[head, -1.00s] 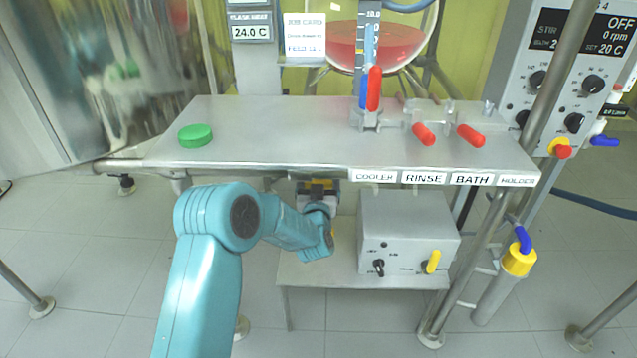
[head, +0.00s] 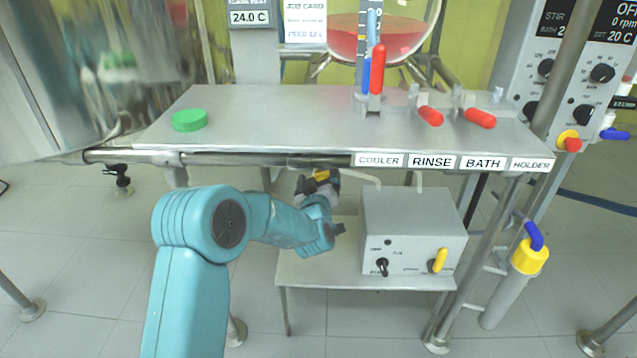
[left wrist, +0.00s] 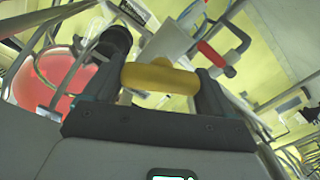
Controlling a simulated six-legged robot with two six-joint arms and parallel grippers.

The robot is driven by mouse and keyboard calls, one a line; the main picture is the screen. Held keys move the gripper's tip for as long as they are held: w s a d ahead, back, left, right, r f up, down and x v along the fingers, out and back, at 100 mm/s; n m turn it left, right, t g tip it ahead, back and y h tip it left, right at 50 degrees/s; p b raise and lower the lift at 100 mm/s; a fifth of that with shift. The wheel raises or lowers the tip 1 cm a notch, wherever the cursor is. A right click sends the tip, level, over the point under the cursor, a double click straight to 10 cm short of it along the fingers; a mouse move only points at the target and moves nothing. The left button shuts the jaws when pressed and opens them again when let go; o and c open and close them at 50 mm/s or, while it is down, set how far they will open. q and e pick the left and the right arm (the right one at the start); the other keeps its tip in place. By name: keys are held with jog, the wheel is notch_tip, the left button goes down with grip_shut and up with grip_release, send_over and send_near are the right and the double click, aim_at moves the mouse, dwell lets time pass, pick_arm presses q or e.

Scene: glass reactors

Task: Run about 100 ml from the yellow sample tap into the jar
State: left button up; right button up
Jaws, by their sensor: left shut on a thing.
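My left gripper (head: 318,182) is below the front edge of the steel bench, partly hidden by its own wrist. In the left wrist view its two fingers are shut on a yellow tap handle (left wrist: 160,77), which lies crosswise between them. The tap's spout and body are hard to make out. I cannot pick out the jar; a green screw lid (head: 189,120) lies on the bench top at the left. My right gripper is not in view.
A glass vessel of red liquid (head: 345,42) stands behind the bench. Red-handled valves (head: 480,118) sit at the bench's right. A grey control box (head: 412,225) with a yellow switch stands on the lower shelf (head: 330,275), right of my gripper. A post rises at the right.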

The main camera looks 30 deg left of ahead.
pick_arm(q)
jog(key=shift+n, duration=0.3)
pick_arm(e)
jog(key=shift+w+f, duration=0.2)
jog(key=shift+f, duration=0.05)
pick_arm(q)
jog(key=o, duration=0.8)
jog(key=shift+o, duration=0.2)
jog(key=shift+s, duration=0.1)
jog(key=shift+s+d, duration=0.3)
jog(key=p+v, duration=0.3)
jog(key=v, duration=1.2)
jog(key=shift+s, duration=0.25)
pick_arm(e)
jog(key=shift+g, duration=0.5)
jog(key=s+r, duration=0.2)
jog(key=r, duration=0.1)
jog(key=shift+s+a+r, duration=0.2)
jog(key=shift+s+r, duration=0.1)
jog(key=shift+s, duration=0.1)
